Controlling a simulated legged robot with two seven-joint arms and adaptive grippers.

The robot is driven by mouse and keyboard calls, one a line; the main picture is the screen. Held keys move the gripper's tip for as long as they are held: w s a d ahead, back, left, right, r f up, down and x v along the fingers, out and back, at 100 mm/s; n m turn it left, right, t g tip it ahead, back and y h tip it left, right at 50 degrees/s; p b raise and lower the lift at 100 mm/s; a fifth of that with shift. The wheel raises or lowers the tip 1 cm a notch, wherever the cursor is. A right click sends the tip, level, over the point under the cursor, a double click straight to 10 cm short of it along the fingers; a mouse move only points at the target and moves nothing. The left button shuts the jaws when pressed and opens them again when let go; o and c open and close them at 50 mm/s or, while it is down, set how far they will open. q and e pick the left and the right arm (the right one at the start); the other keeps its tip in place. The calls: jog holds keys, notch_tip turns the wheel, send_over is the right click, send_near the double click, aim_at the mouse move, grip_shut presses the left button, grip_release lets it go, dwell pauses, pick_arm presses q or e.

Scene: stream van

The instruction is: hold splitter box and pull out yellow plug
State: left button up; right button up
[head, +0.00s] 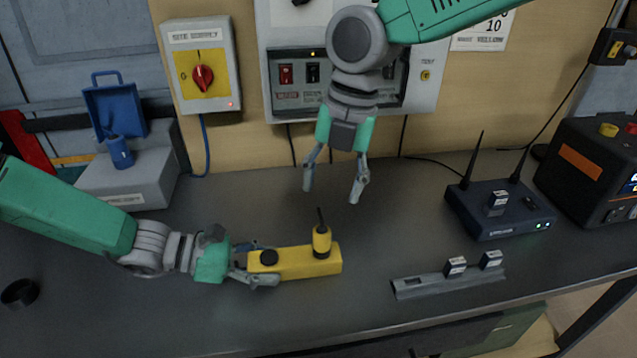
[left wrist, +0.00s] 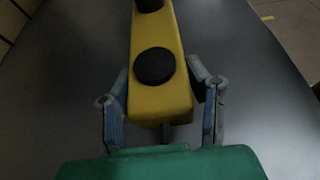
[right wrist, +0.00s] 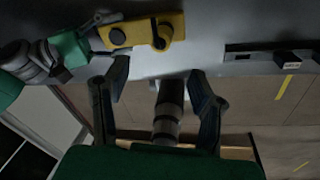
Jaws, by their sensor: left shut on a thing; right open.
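The yellow splitter box (head: 290,263) lies on the dark bench, with a round black cap (head: 269,257) near its left end. The yellow plug (head: 321,240) stands upright in its right end, a short dark cable stub rising from its top. My left gripper (head: 258,268) is shut on the box's left end; the left wrist view shows its fingers (left wrist: 163,110) along both sides of the box (left wrist: 160,85). My right gripper (head: 333,193) is open and empty, above and behind the plug, pointing down. In the right wrist view its fingers (right wrist: 160,85) are apart, below the splitter box (right wrist: 140,32).
A grey rail (head: 420,287) with small labelled blocks lies to the right. A dark router (head: 500,212) with antennas and an orange-marked unit (head: 590,170) stand at the right. A grey box (head: 130,188) with blue parts stands at the left. Bench between box and rail is clear.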

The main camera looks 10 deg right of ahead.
aim_at(320, 227)
jog(key=n, duration=0.1)
jog(key=a+n+h, duration=0.1)
jog(key=n, duration=0.1)
jog(key=a+n, duration=0.1)
jog(key=n, duration=0.1)
jog(key=shift+r+h, duration=0.2)
jog(key=shift+h, duration=0.2)
jog(key=shift+a+n, duration=0.1)
jog(key=shift+n, duration=0.6)
notch_tip(320, 227, down, 12)
jog(key=shift+c, duration=0.3)
grip_shut()
